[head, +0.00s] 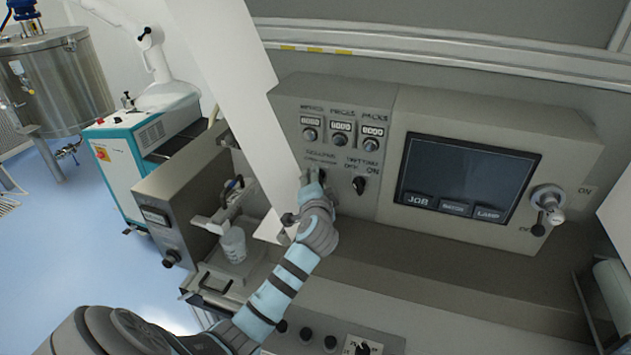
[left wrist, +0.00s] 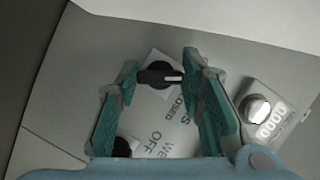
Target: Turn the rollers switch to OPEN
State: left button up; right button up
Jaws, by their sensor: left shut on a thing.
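The rollers switch (left wrist: 160,76) is a black rotary knob on a pale plate, with the word CLOSED printed beside it. In the left wrist view its light-marked end points to the right. My left gripper (left wrist: 152,88) has its green-padded fingers on either side of the knob and is shut on it. In the head view my left gripper (head: 311,186) is at the grey control panel (head: 285,98), below the counters, and mostly covers the switch. The word OPEN cannot be read. My right gripper is not in view.
A second black switch (head: 358,185) sits just right of my left gripper. A screen (head: 464,180) and a lever (head: 547,205) are farther right. A white sheet (head: 222,62) runs down close left of the panel. A small cup (head: 233,244) stands lower left.

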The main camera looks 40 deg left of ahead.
pick_arm(q)
jog(key=o, duration=1.2)
jog(key=shift+c, duration=0.2)
jog(key=v, duration=1.2)
jog(key=shift+a, duration=0.1)
